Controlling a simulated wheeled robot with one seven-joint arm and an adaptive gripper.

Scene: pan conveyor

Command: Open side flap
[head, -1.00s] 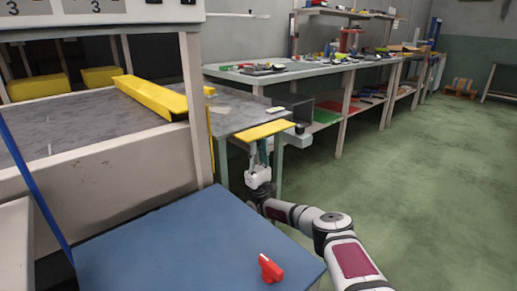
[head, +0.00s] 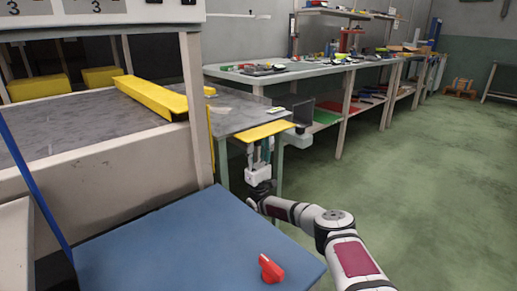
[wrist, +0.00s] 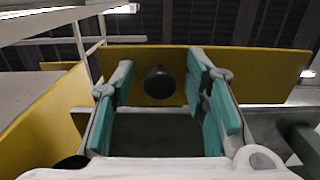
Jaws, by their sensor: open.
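The yellow side flap (head: 266,131) sticks out at the near end of the conveyor table in the head view. From below, in the wrist view, it is a wide yellow panel (wrist: 270,75) with a round black knob (wrist: 159,82). My gripper (head: 262,154) points up just beneath the flap. In the wrist view my gripper (wrist: 162,98) is open, with its teal finger pads to the left and right of the knob. The fingers do not visibly grip the knob. I cannot tell how far below it the fingertips are.
A blue panel (head: 190,245) with a red knob (head: 271,268) lies in front. The conveyor's pale frame (head: 196,110) and yellow bar (head: 150,97) are at left. A workbench (head: 300,68) with parts runs behind. The green floor (head: 430,170) at right is clear.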

